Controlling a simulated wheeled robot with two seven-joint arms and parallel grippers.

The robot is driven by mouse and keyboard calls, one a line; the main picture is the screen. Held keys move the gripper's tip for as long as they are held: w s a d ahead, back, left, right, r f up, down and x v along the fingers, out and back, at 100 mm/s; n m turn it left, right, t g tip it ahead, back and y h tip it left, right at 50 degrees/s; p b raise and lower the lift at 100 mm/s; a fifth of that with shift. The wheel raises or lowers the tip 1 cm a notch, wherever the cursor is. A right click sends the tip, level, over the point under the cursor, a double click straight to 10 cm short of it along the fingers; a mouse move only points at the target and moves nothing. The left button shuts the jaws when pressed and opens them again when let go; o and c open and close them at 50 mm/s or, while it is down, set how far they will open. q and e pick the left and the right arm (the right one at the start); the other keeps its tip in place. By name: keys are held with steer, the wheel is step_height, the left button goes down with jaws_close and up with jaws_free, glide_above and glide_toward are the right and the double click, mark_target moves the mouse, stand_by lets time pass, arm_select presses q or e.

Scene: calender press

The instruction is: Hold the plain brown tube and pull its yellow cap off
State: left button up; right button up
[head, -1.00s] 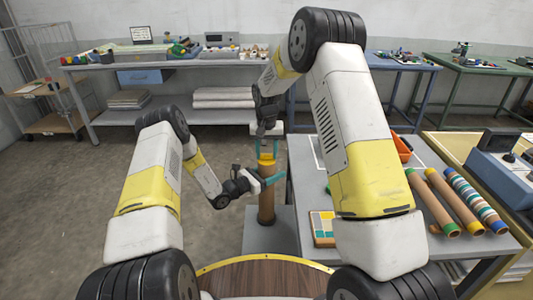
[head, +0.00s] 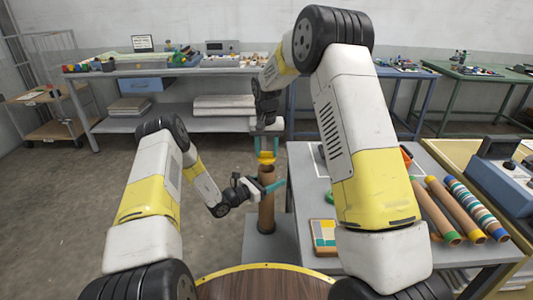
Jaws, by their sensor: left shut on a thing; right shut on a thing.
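The plain brown tube (head: 267,212) stands upright on a low grey stand (head: 258,240). My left gripper (head: 271,187) is shut on the tube from the left, at its upper part. The yellow cap (head: 266,158) is right above the tube's top, held by my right gripper (head: 266,145), which reaches down from above and is shut on it. More bare tube shows between the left gripper and the cap. I cannot tell whether the cap's lower end is clear of the tube.
A round wooden top (head: 262,282) is in front of me. Open floor lies to the left.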

arm_select(q)
steer(key=o, duration=1.3)
steer(key=shift+o, duration=0.2)
steer(key=shift+a, duration=0.1)
steer(key=v, duration=1.1)
steer(key=shift+s+a, duration=0.25)
steer(key=shift+a, duration=0.05)
